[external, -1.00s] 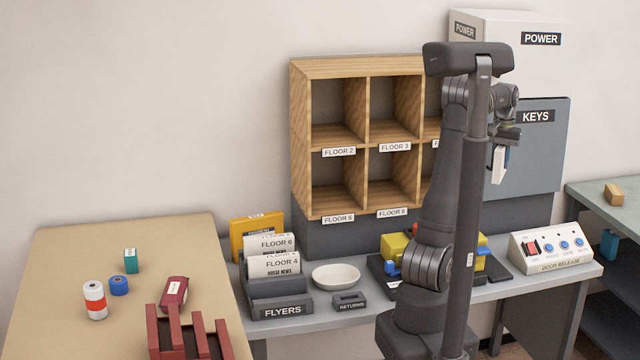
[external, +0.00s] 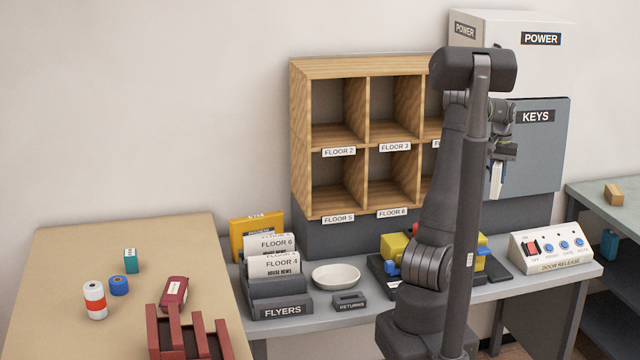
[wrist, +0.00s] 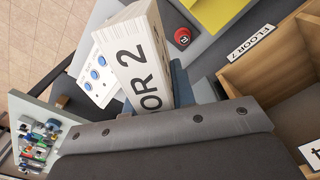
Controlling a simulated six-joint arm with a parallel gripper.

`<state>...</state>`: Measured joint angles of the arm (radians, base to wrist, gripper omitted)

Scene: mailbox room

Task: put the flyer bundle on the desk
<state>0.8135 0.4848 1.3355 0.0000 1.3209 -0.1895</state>
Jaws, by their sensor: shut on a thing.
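My gripper (external: 499,164) is shut on a white flyer bundle (external: 496,182) and holds it up in the air in front of the grey KEYS cabinet. In the wrist view the bundle (wrist: 140,58) shows large black print ending in "OR 2", and a blue-grey finger (wrist: 181,84) lies against it. The bundle is clear of any surface. A tan-topped desk (external: 60,250) stands at the left in the external view. A grey-topped bench (external: 345,315) runs along the wall below the wooden pigeonholes.
The FLYERS rack (external: 283,308) holds white bundles. A white bowl (external: 336,276) and the door release panel (external: 550,247) stand on the bench. The tan desk carries a red rack (external: 190,340), a stapler-like red object (external: 174,293) and small items; its back is bare.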

